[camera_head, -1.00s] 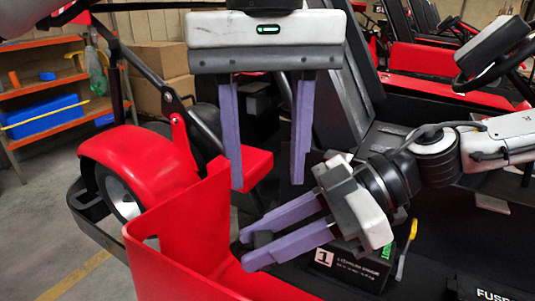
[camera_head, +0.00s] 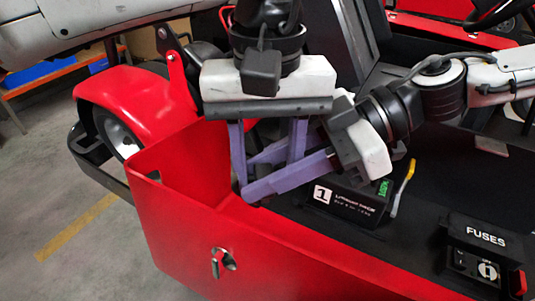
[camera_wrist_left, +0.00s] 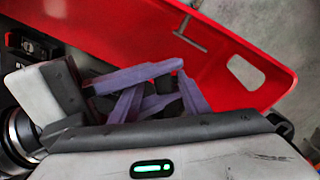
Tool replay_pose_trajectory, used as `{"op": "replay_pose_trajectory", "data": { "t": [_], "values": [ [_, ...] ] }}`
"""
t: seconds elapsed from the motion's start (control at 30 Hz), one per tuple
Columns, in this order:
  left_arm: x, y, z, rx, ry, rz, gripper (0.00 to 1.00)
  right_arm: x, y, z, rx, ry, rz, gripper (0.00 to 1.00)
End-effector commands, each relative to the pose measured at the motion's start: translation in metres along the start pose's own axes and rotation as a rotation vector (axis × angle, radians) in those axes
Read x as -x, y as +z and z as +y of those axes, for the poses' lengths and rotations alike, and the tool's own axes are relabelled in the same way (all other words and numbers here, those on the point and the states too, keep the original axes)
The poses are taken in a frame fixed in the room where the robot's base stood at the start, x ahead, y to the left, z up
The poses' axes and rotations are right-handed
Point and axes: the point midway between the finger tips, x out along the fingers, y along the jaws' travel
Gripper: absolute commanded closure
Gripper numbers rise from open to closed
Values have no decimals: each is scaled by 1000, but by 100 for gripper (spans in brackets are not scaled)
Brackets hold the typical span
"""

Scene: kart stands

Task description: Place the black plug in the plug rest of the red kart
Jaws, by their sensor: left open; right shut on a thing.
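My right gripper (camera_head: 247,178) reaches in from the right, its purple fingers shut on the black plug, just behind the red kart's side panel (camera_head: 190,215). In the left wrist view, part of the black plug (camera_wrist_left: 164,84) shows dark among the purple fingers; the rest is hidden. My left gripper (camera_head: 267,168) is open and points down over the same spot, its fingers overlapping the right ones in view. I cannot tell whether it touches the plug. A metal fitting in a cutout (camera_head: 222,263) sits on the panel's outer face; I cannot tell whether it is the plug rest.
A black battery box (camera_head: 345,200) marked 1, a yellow-handled lever (camera_head: 403,187) and a fuse box (camera_head: 478,250) stand on the kart floor at right. The red wheel fender (camera_head: 135,95) is at left. Grey floor left of the kart is open.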

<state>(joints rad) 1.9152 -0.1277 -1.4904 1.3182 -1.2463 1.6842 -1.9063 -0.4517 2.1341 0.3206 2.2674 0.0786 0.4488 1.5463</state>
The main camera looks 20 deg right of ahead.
Motion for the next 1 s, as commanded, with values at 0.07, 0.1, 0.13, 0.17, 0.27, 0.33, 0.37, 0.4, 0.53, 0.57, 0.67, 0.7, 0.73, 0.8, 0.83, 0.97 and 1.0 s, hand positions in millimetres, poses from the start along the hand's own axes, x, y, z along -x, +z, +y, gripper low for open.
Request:
{"op": "replay_pose_trajectory", "data": {
  "t": [0.07, 0.1, 0.13, 0.17, 0.27, 0.33, 0.37, 0.4, 0.53, 0.57, 0.67, 0.7, 0.73, 0.8, 0.83, 0.97, 1.0],
  "values": [
    [0, 0, 0, 0, 0, 0, 58, 0, 0, 0, 0, 0, 0, 97],
    [0, 0, 0, 0, 0, 0, 58, 0, 0, 0, 0, 0, 0, 97],
    [0, 0, 0, 0, 0, 0, 58, 0, 0, 0, 0, 0, 0, 97],
    [0, 0, 0, 0, 0, 0, 58, 0, 0, 0, 0, 0, 0, 97],
    [0, 0, 0, 0, 0, 0, 73, 0, 0, 0, 0, 0, 0, 97],
    [0, 0, 0, 0, 1, 0, 85, 0, 0, 0, 0, 0, 0, 97],
    [0, 0, 0, 0, 2, 0, 90, 0, 0, 0, 0, 0, 0, 97],
    [0, 0, 1, -1, 3, 0, 97, 0, 0, 0, 1, 0, 1, 97],
    [1, 1, 2, -3, 7, 0, 100, 0, -1, -1, 1, -1, 1, 69],
    [1, 1, 3, -4, 7, 0, 100, 0, -1, -1, 1, -1, 1, 64],
    [1, 1, 2, -3, 5, 0, 100, 0, 0, 0, 1, -1, 0, 52],
    [1, 0, 2, -2, 4, 0, 100, 0, 0, 0, 1, -1, 0, 52],
    [1, 0, 2, -2, 4, 0, 100, 0, 0, 0, 1, -1, 0, 52],
    [1, 0, 1, -2, 3, 0, 100, 0, 0, 0, 0, 0, 0, 52],
    [1, 0, 1, -1, 3, 0, 100, 0, 0, 0, 0, 0, 0, 52],
    [1, 0, 1, -1, 2, 0, 100, 1, 0, 0, 1, 1, 0, 52],
    [1, 0, 0, -1, 2, 0, 100, 3, -1, 0, 2, 2, 1, 52]
  ]
}}
